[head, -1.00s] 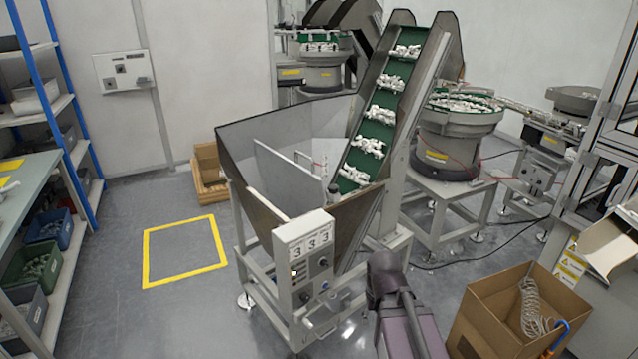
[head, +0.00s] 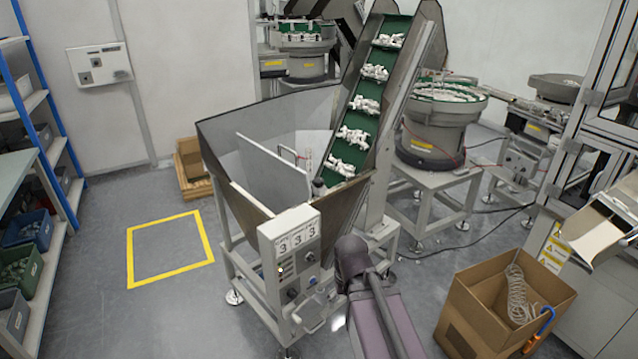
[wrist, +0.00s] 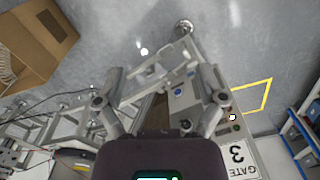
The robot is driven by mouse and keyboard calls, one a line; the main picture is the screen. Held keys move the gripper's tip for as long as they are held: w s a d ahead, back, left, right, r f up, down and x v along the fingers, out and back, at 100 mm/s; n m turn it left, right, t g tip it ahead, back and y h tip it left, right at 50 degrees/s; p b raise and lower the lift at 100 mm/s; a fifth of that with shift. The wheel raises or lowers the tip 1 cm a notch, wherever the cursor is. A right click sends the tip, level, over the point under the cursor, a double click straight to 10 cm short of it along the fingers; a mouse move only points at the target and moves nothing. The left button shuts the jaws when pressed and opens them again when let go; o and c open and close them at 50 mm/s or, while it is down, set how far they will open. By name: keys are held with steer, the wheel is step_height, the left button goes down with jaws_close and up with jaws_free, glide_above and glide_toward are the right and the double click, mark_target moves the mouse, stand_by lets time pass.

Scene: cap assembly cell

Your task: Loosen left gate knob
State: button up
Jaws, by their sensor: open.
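The steel hopper (head: 240,125) stands in the middle of the head view, with an upright pale plate (head: 272,165) inside it. A grey control box (head: 282,253) on its front carries digits reading 3 and small dark knobs (head: 291,293). I cannot tell which part is the left gate knob. In the wrist view, my gripper (wrist: 160,73) is open and empty, its two fingers spread apart. Part of the control box (wrist: 238,160), labelled GATE 3, shows beyond the right finger, and a round blue part (wrist: 178,92) shows between the fingers.
An inclined green conveyor (head: 365,105) with white parts rises from the hopper. An open cardboard box (head: 475,300) with a coiled hose stands at right. A yellow floor square (head: 130,255) is empty at left. Shelving (head: 55,160) stands at far left; a bowl feeder (head: 430,140) stands behind.

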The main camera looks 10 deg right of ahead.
steer(key=w+a+f+m+y+b, duration=0.1)
steer(key=w+a+m+y+b, duration=0.25)
steer(key=w, duration=0.65)
steer(key=m+t+y+b, duration=0.65)
steer(key=m+y, duration=0.65)
steer(key=m, duration=0.6)
glide_toward(318, 180)
steer(key=v, duration=0.4)
steer(key=shift+s+a+f+t+p, duration=0.2)
steer(key=shift+f+t+p, duration=0.25)
steer(key=shift+a, duration=0.1)
steer(key=x, duration=1.3)
steer(key=shift+w+a+f, duration=0.15)
steer(key=shift+w+a, duration=0.05)
steer(key=shift+a, duration=0.15)
steer(key=c, duration=1.2)
